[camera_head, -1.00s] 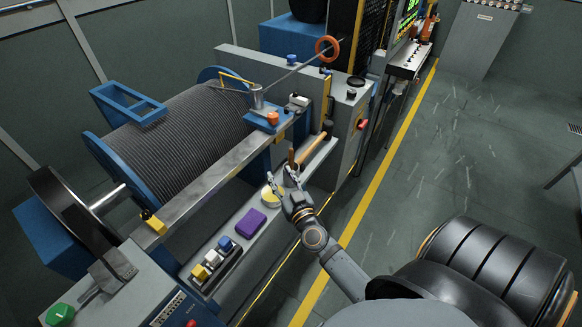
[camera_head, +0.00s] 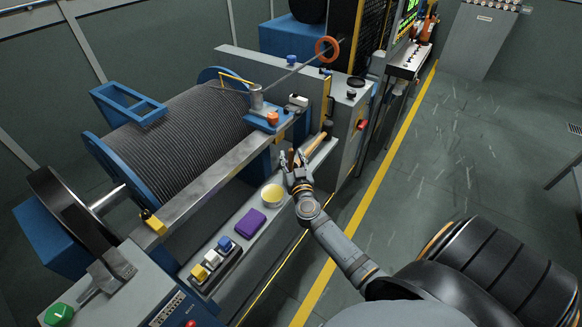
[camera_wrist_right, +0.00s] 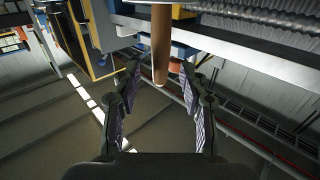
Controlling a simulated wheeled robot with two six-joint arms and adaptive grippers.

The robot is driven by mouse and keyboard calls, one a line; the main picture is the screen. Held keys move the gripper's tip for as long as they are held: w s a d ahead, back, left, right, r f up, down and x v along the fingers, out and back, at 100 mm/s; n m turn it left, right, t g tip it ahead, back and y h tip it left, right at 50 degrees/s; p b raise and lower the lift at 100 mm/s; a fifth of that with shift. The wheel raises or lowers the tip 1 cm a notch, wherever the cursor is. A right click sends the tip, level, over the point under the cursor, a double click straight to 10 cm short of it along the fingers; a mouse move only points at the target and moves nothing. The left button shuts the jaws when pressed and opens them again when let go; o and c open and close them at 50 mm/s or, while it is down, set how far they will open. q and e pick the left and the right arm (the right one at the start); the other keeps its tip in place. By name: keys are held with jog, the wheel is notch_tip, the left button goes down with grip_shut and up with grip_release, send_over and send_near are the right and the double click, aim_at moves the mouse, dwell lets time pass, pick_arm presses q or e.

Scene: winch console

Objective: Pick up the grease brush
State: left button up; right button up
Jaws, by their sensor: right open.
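The grease brush appears as a long tan-brown handle (camera_head: 315,145) lying on the narrow grey ledge, near its far end. In the right wrist view, the rounded end of the brown handle (camera_wrist_right: 161,50) comes down from the top edge and reaches between the fingertips. My right gripper (camera_head: 297,156) is at the near end of the handle, and it shows in the wrist view (camera_wrist_right: 160,73) with its fingers apart on either side. I see gaps beside the handle, so it is not gripped. The brush head cannot be made out clearly. My left gripper is out of view.
On the ledge, a round yellow-topped tin (camera_head: 272,195), a purple block (camera_head: 250,222) and a tray with coloured pieces (camera_head: 216,262) stand nearer. The winch drum (camera_head: 185,130) and its rail bound the ledge on the left. Open floor (camera_head: 450,170) lies right.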

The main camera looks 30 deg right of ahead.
jog(key=x, duration=0.2)
jog(key=shift+w+d+f, duration=0.1)
jog(key=shift+w+f, duration=0.05)
jog(key=shift+w, duration=0.1)
jog(key=shift+s, duration=0.1)
jog(key=shift+c, duration=0.5)
grip_shut()
